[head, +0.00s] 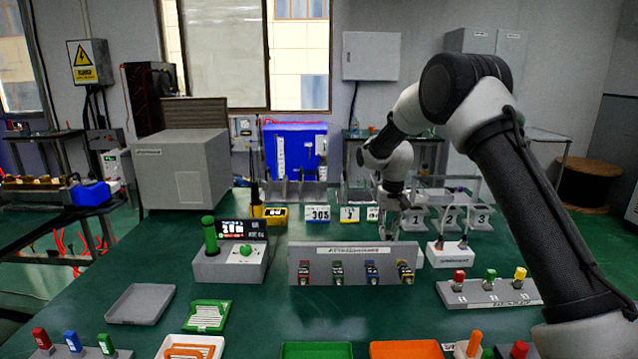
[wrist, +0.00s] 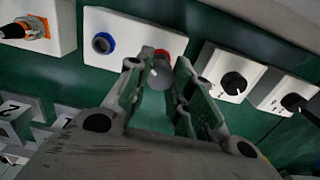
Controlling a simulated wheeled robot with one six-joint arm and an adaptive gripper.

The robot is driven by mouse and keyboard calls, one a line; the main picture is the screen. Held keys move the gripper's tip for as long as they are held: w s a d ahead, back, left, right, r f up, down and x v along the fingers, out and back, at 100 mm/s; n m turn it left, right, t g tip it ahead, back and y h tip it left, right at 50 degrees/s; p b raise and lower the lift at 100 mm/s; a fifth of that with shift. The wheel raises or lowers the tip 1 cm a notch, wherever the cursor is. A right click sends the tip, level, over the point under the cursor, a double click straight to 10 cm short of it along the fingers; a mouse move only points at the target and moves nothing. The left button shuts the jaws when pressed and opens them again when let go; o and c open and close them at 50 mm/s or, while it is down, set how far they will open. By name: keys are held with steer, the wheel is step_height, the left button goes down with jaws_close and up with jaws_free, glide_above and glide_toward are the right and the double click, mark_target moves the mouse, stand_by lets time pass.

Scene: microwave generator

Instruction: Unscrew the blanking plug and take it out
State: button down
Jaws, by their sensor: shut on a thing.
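In the wrist view my gripper (wrist: 158,65) has its two green-padded fingers closed on a small round grey piece (wrist: 159,77), which appears to be the blanking plug. A red ring (wrist: 162,54) shows just behind it, at the edge of a white box (wrist: 140,33). I cannot tell whether the plug is still seated in that ring. A blue-ringed round port (wrist: 103,43) is on the same box, to the left. In the head view my gripper (head: 393,224) is low behind the right part of a grey upright panel (head: 330,250), which hides the plug.
In the wrist view, white boxes with black knobs (wrist: 233,83) stand close on the right, and an orange-collared connector (wrist: 32,27) is at the left. In the head view, a small white unit (head: 453,255) is right of the panel. A grey tray (head: 140,303) lies at the left.

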steer(key=shift+r, duration=1.7)
steer(key=shift+r, duration=0.1)
